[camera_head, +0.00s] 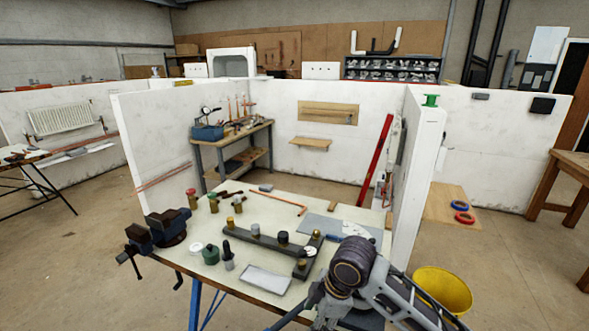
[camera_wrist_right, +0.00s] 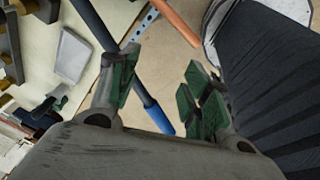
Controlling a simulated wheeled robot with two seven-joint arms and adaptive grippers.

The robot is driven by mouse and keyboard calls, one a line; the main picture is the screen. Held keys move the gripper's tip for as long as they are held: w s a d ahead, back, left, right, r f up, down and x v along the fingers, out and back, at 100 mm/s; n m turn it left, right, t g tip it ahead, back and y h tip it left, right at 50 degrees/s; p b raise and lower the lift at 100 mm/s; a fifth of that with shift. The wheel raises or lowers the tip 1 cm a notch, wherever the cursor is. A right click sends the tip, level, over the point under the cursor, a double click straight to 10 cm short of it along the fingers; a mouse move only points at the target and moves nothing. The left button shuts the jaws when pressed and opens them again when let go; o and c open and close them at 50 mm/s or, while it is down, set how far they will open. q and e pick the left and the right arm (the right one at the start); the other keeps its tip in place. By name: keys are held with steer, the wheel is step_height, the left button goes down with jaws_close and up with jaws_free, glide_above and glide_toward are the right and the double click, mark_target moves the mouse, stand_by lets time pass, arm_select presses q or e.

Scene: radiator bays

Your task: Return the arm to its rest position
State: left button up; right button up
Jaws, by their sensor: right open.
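My right arm comes in at the bottom right of the head view, and its gripper (camera_head: 322,312) is low at the workbench's front edge. In the right wrist view the green-padded fingers of the right gripper (camera_wrist_right: 160,88) stand apart with nothing held between them. A dark bar with a blue end (camera_wrist_right: 157,116) passes below the fingers; I cannot tell how far below. My left arm and gripper do not show in either view.
The workbench (camera_head: 262,205) holds a dark manifold bar (camera_head: 262,240), a vise (camera_head: 165,228), a pale tray (camera_head: 266,279), several valves and a copper pipe (camera_head: 275,200). A white partition wall (camera_head: 411,190) stands at its right. A yellow bucket (camera_head: 443,290) is beside my right arm.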

steer(key=s+d+f+m+t+h, duration=0.1)
steer(key=s+d+f+m, duration=0.55)
steer(key=d+m, duration=0.2)
steer(key=s+d+f+m+t+h, duration=0.1)
steer(key=s+d+f+m+h, duration=0.1)
steer(key=s+d+f+m, duration=0.55)
step_height(320, 180, down, 31)
steer(key=s+g, duration=0.1)
steer(key=s, duration=0.1)
steer(key=s+d+f, duration=0.2)
steer(key=s+f, duration=0.8)
steer(key=s, duration=0.1)
steer(key=s+d+f+g, duration=0.1)
steer(key=s+d+f, duration=0.2)
steer(key=s+f, duration=0.7)
steer(key=shift+s, duration=0.85)
steer(key=shift+a+f, duration=0.1)
stand_by(1.9)
